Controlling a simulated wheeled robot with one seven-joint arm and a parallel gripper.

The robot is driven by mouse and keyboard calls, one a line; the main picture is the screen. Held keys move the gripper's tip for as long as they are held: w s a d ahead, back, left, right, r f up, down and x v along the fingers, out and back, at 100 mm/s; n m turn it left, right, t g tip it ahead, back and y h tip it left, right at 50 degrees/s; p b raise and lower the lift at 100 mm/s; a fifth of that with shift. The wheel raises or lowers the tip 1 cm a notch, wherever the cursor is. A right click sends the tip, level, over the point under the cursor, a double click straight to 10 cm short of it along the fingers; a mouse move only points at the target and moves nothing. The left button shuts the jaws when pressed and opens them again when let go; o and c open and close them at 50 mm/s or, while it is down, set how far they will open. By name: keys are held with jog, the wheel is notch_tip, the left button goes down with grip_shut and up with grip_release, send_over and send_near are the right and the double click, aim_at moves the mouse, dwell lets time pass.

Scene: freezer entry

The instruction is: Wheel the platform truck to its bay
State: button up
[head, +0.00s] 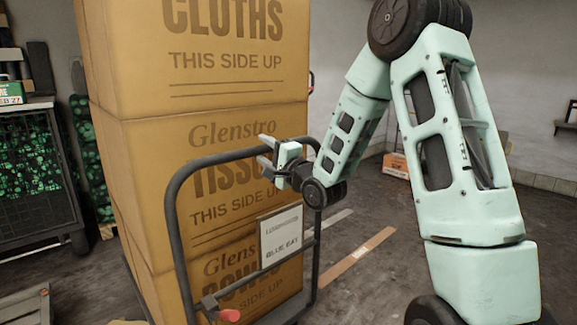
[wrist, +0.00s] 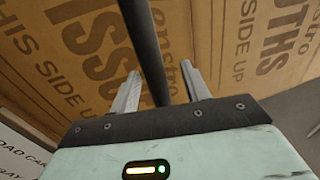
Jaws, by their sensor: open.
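The platform truck carries a tall stack of brown cartons (head: 200,150). Its dark tubular handle (head: 172,230) rises in front of them in the head view. A white placard (head: 281,236) on the handle seems to read "BLUE BAY". My gripper (head: 266,153) is at the handle's top bar, near its right end. In the wrist view the dark handle bar (wrist: 148,50) runs between the two open fingers of my gripper (wrist: 160,88), with gaps beside it. The truck's deck is mostly hidden. I cannot tell which floor area is the bay.
A tan strip (head: 358,256) and a pale strip (head: 335,219) mark the floor right of the truck. A dark mesh cage (head: 38,175) stands at left. Open floor shows between the strips and the back wall.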

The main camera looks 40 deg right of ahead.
jog(key=s+f+b, duration=0.2)
jog(key=s+b, duration=0.3)
jog(key=s, duration=0.2)
jog(key=shift+s+d, duration=0.2)
jog(key=shift+s, duration=0.15)
jog(key=shift+s+f+b, duration=0.1)
jog(key=shift+b, duration=0.55)
jog(key=s+b, duration=0.8)
jog(key=b, duration=0.3)
jog(key=shift+f+b, duration=0.3)
jog(key=shift+f, duration=0.15)
jog(key=shift+w, duration=0.1)
